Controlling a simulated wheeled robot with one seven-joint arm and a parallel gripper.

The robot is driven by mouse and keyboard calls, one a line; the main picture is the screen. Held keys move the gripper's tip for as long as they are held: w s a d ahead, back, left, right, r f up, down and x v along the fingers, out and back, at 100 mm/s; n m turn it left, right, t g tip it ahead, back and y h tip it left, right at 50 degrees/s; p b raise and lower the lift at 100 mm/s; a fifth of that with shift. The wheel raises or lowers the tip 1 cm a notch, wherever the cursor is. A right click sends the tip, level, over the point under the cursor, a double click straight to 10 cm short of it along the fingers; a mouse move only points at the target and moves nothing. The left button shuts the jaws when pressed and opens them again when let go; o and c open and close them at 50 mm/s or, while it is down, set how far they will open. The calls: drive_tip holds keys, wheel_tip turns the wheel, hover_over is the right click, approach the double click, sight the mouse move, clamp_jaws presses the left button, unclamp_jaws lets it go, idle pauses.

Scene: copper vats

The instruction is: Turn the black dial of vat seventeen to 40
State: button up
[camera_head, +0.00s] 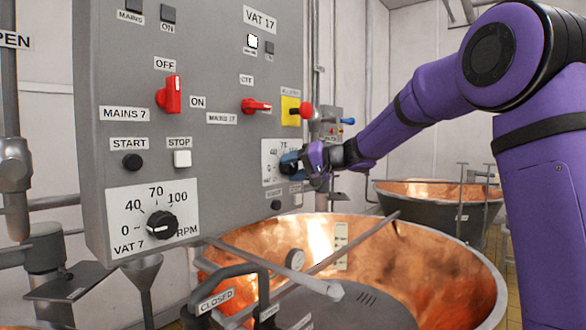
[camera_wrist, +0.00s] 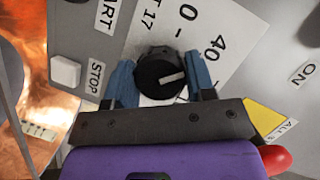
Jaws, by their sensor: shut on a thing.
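The black dial of vat seventeen (camera_wrist: 157,66) sits between the two blue fingers of my gripper (camera_wrist: 161,84) in the wrist view. The fingers are shut on it, one at each side. Its white pointer line aims to the right in that view, roughly toward the 40 on the white scale plate (camera_wrist: 215,72); the right finger covers the scale between, so the exact reading cannot be told. In the head view my gripper (camera_head: 291,163) is at the small scale plate (camera_head: 269,173) on the right panel face and mostly hides the dial.
Around the dial are a white stop button (camera_wrist: 65,71), a yellow plate with a red knob (camera_head: 305,111) and a red switch (camera_head: 257,106). The VAT 7 dial (camera_head: 161,225) is on the nearer panel face. Copper vats (camera_head: 430,255) stand below and behind.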

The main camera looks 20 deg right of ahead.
drive_tip(key=o, duration=0.9)
drive_tip(key=shift+o, duration=0.2)
drive_tip(key=v, duration=1.1)
drive_tip(key=shift+a, duration=0.1)
